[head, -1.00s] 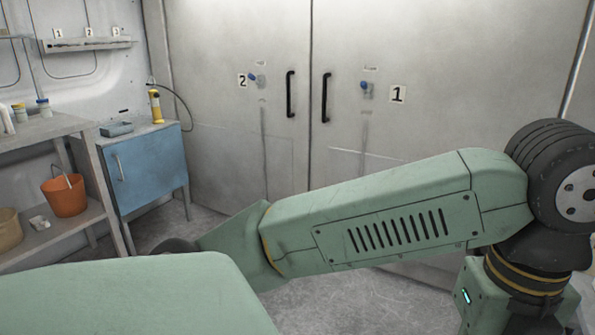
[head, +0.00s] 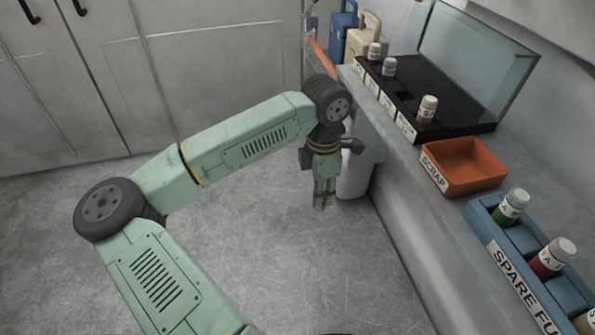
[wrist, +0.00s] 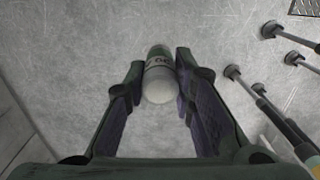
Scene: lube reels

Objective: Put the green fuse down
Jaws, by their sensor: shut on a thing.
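My gripper (wrist: 160,85) is shut on the green fuse (wrist: 159,72), which has a white label band and a pale cap. In the wrist view the fuse sits between the fingertips, above the grey floor. In the head view my gripper (head: 323,195) points down over the floor, left of the bench; the held fuse cannot be made out there.
A black fuse tray (head: 468,126) with a raised clear lid holds several fuses on the bench (head: 405,190). An orange scrap bin (head: 464,167) and a blue spare-fuse box (head: 505,253), holding another green fuse (head: 512,207), stand nearer. A pale bin (head: 358,170) is behind my gripper.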

